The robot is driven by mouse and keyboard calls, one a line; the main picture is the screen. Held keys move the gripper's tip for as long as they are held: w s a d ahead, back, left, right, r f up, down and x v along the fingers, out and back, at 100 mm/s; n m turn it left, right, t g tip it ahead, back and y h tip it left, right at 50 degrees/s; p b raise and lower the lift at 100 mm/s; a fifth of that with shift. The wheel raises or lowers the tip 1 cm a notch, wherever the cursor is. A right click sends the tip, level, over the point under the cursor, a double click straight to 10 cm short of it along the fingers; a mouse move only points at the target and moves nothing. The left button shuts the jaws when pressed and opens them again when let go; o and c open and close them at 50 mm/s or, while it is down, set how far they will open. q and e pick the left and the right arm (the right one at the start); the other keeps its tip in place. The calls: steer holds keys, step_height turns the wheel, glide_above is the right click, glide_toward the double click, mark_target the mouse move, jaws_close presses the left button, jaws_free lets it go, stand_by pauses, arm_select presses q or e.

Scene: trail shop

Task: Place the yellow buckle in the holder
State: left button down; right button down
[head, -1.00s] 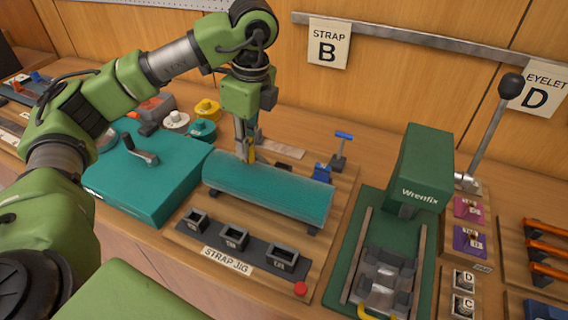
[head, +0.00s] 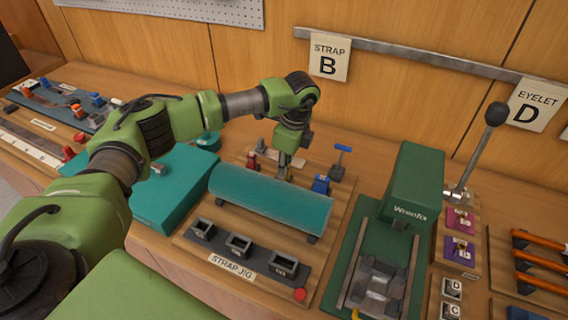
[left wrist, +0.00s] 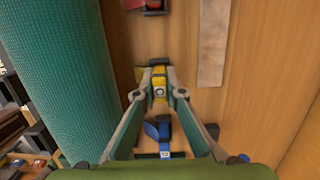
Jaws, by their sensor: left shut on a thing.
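My left gripper (head: 283,174) is shut on the yellow buckle (left wrist: 159,84), behind the teal roll of the strap jig. In the left wrist view the buckle is between the fingertips, low over the wooden board. A red piece (head: 252,160) stands on one side of the gripper and a blue piece (head: 321,185) on the other, in line behind the roll. The blue piece also shows in the left wrist view (left wrist: 160,132). Fingers and roll hide the spot below the buckle, so I cannot tell whether it touches a holder. My right gripper is not in view.
The teal roll (head: 270,203) lies close in front of the gripper. Black sockets (head: 237,243) stand in the front row of the jig. A green press (head: 413,190) with a tall lever is to the right. A teal box (head: 172,190) is to the left.

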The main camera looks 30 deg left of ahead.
arm_select(q)
steer(key=shift+f, duration=0.1)
steer(key=shift+f, duration=0.15)
steer(key=c, duration=2.1)
jaws_free()
